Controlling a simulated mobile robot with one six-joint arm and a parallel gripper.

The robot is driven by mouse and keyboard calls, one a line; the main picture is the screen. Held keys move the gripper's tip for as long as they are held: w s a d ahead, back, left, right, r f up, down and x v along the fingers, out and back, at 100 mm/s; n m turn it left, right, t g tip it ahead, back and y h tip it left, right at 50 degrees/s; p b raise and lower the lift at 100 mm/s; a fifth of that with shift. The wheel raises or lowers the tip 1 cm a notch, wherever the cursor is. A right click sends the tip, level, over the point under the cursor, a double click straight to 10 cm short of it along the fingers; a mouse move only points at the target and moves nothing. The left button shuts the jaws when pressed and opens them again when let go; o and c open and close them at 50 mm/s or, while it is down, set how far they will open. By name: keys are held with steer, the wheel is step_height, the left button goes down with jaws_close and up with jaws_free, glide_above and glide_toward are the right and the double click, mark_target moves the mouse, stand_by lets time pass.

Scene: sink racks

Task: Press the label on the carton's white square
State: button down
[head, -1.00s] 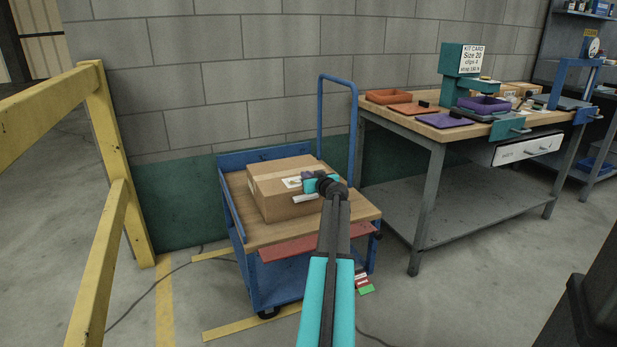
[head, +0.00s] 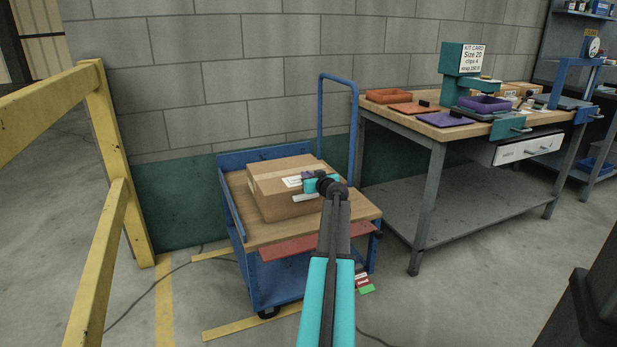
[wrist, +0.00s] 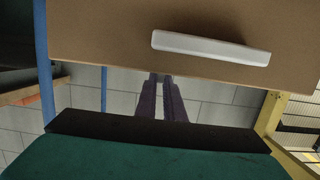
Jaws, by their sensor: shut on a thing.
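The brown carton (head: 268,203) sits on the cart's wooden deck. Its pale square (head: 291,182) shows on the top, just left of my gripper (head: 308,184). My gripper reaches over the carton's top right part, with its dark fingers (wrist: 162,84) close together. In the wrist view, the fingertips end at the edge of the carton (wrist: 110,30). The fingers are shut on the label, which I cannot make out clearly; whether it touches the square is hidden. A white bar (wrist: 210,47) lies on a carton face and also shows in the head view (head: 304,197).
The blue cart (head: 275,285) has a raised handle (head: 321,120) behind the carton. A workbench (head: 440,130) with trays stands to the right. A yellow railing (head: 100,150) is at left, and a block wall (head: 220,80) is behind.

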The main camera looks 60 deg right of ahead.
steer(key=shift+f, duration=0.2)
steer(key=c, duration=1.8)
jaws_free()
steer(key=p+v, duration=0.2)
steer(key=v, duration=1.2)
steer(key=shift+w, duration=0.15)
